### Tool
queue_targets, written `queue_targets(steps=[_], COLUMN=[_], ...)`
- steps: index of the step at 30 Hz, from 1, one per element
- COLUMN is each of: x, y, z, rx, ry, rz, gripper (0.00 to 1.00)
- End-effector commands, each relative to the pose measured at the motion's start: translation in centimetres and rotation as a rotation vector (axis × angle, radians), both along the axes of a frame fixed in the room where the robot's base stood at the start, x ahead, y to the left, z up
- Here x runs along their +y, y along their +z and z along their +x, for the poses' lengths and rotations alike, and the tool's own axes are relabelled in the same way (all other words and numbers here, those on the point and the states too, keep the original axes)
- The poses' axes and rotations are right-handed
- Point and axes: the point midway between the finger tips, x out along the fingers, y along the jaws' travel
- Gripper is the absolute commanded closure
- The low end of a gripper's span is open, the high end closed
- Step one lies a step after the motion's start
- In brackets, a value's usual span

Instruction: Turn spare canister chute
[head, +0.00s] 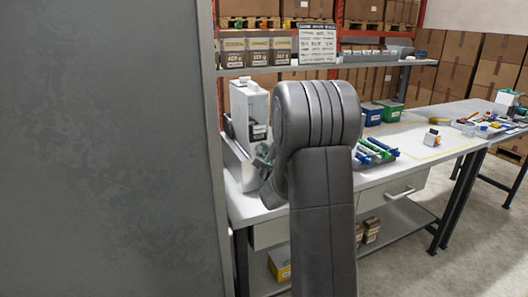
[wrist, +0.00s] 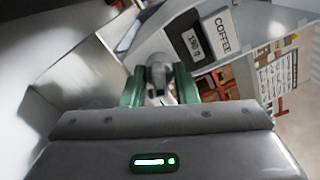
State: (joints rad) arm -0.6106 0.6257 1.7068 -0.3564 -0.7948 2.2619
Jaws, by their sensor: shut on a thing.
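A tall white dispenser (head: 248,108) stands at the left end of the bench, with a small dark and white label on its front. My gripper's green fingers (wrist: 158,88) show in the wrist view. They are shut on a grey rounded piece (wrist: 157,68), which looks like the canister chute. In the head view my arm hides most of the gripper and the chute. Which way the chute faces cannot be told.
A grey panel fills the left of the head view. A shelf (head: 330,64) with labelled boxes (head: 258,47) runs above the bench. Blue and green parts (head: 375,152) lie right of my arm. The bench top (head: 405,137) has free room farther right.

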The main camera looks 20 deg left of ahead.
Motion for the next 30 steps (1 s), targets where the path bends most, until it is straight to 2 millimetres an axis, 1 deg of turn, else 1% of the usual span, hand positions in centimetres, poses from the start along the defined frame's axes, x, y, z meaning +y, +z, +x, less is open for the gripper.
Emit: queue_targets(steps=[7, 22, 23, 24, 30], x=[-0.01, -0.02, -0.02, -0.01, -0.01], y=[-0.11, -0.15, -0.15, -0.15, -0.10], z=[-0.02, -0.02, -0.02, -0.02, -0.02], rx=[0.057, 0.069, 0.069, 0.069, 0.068], ry=[0.000, -0.001, -0.001, -0.001, 0.000], rz=[0.046, 0.056, 0.056, 0.056, 0.056], gripper=[0.96, 0.96, 0.70, 0.67, 0.67])
